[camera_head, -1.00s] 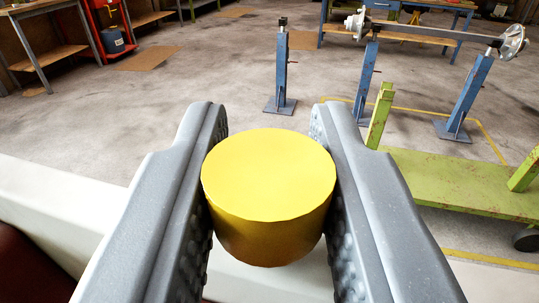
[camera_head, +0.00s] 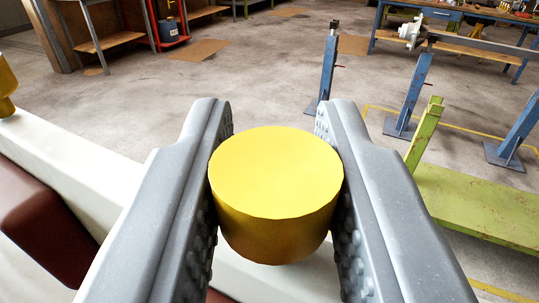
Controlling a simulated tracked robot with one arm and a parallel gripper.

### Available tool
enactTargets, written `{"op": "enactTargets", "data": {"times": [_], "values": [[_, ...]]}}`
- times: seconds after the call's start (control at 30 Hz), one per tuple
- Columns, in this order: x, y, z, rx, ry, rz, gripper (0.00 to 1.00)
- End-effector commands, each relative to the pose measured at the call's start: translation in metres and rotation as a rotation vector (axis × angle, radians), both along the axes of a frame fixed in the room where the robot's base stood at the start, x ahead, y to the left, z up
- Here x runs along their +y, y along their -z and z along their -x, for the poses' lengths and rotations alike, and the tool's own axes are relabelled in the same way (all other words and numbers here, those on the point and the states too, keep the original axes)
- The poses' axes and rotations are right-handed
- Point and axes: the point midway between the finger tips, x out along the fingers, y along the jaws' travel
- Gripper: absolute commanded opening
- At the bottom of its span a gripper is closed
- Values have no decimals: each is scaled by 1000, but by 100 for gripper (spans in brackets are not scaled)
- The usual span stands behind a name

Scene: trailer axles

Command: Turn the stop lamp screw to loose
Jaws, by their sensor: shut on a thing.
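The stop lamp screw is probably the yellow round knob (camera_head: 275,185) in the middle of the view. My gripper (camera_head: 275,170) is shut on it, with one grey studded finger on each side touching it. The knob stands over a white beam (camera_head: 95,185); its lower end is hidden. A second yellow knob (camera_head: 5,90) stands on the beam at the far left, cut by the frame edge. I cannot tell from the view how loose the held knob is.
A dark red block (camera_head: 40,215) is on the near side of the white beam. Beyond are blue stands (camera_head: 328,70), a green trolley (camera_head: 475,205) and workbenches (camera_head: 110,35).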

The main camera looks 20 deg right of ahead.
Motion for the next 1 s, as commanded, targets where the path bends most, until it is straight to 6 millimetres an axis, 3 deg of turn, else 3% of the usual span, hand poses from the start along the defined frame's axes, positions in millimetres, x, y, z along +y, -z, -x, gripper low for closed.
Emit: {"op": "enactTargets", "data": {"times": [0.03,0.27,0.93,0.97,1.0], "values": [[-3,-8,2,-5,-7,2,2],[-2,-8,3,-8,-64,0,2],[0,2,4,3,-130,-10,2],[0,2,4,3,-130,-10,30],[0,2,4,3,-130,-10,41]]}}
